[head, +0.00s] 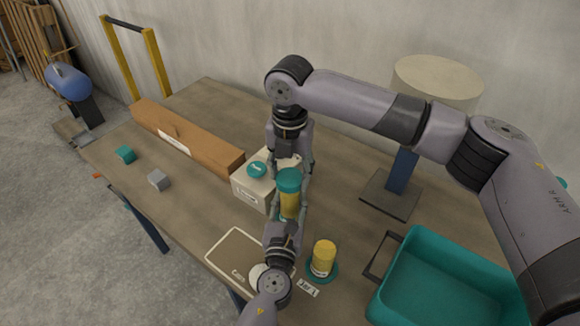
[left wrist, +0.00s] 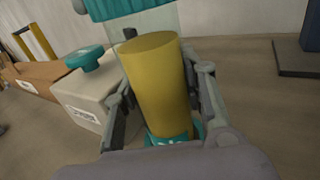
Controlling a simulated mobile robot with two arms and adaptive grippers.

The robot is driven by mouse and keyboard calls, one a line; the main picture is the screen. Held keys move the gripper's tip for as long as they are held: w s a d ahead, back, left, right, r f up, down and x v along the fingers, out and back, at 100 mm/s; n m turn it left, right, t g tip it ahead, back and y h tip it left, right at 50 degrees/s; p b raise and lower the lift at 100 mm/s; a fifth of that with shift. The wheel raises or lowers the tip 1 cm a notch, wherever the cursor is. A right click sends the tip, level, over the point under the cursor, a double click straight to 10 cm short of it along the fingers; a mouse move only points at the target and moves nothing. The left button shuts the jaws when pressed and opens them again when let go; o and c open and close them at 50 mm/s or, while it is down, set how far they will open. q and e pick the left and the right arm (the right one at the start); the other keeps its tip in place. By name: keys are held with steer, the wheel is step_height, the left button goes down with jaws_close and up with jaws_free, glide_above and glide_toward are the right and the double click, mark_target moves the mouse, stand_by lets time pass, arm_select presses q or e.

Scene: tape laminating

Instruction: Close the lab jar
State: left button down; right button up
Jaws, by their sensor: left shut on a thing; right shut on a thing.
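The lab jar (head: 290,206) stands upright, with a yellow body and a teal ring at its base. My left gripper (head: 287,216) is shut around its sides from the front; the left wrist view shows the yellow body (left wrist: 160,88) between the fingers. A teal lid (head: 289,178) is over the jar, and my right gripper (head: 291,174) is shut on it from above. The lid's lower part (left wrist: 130,8) shows at the top of the left wrist view, with a clear band under it.
A pale box (head: 250,190) with a teal knob stands close behind left. A second yellow jar (head: 323,257) on a teal base stands front right. A teal bin (head: 440,285), a lamp-like stand (head: 390,193) and a long brown carton (head: 185,138) flank them.

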steer(key=shift+f, duration=0.6)
stand_by(0.6)
steer(key=m, duration=1)
steer(key=shift+s, duration=0.1)
steer(key=m, duration=0.6)
steer(key=shift+m, duration=0.4)
steer(key=m, duration=0.4)
steer(key=shift+s+m, duration=0.1)
steer(key=shift+m, duration=0.2)
steer(key=m, duration=0.6)
steer(key=shift+m, duration=0.4)
steer(key=m, duration=0.7)
steer(key=o, duration=0.7)
steer(key=shift+o, duration=0.2)
steer(key=shift+f, duration=0.1)
